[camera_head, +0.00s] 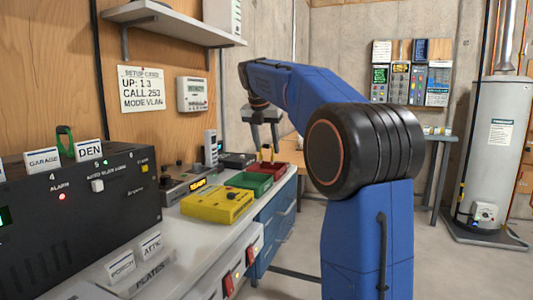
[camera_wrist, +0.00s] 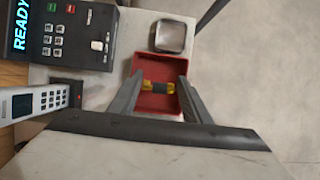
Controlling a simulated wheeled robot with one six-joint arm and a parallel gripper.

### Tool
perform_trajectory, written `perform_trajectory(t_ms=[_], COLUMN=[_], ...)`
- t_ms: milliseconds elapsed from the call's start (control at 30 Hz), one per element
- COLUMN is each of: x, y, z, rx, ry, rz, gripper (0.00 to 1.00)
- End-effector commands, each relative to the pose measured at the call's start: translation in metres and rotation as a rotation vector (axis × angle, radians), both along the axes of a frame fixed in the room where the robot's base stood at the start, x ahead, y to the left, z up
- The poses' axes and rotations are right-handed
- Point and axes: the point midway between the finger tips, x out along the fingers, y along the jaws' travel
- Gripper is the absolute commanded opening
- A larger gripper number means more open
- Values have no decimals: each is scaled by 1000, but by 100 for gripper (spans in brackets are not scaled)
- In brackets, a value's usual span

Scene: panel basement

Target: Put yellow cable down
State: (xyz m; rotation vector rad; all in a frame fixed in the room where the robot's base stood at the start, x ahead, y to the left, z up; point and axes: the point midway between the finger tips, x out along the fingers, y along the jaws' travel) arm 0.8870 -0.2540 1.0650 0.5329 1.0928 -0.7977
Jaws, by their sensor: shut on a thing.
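My gripper (camera_head: 266,146) hangs over the red tray (camera_head: 287,172) at the far end of the bench. It is shut on the yellow cable (camera_head: 262,156), whose yellow ends show at the fingertips. In the wrist view, the yellow cable (camera_wrist: 146,86), with a dark middle, lies across between the fingertips of my gripper (camera_wrist: 160,86). The red tray (camera_wrist: 150,63) is behind and below it there. I cannot tell whether the cable touches the tray floor.
A black panel (camera_head: 90,215) with label cards is at left. In the wrist view, a grey square dish (camera_wrist: 170,37) and a handset (camera_wrist: 40,101) flank the red tray.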

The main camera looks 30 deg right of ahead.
Motion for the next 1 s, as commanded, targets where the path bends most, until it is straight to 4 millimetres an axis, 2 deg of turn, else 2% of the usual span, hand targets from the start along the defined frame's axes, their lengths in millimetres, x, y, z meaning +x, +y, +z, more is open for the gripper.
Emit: perform_trajectory(t_ms=[100, 233, 1000], x=[-1, -1, 0], y=[0, 0, 0], z=[-16, -25, -38], rx=[0, 0, 0], ry=[2, 0, 0], rz=[1, -1, 0], gripper=[23, 23, 23])
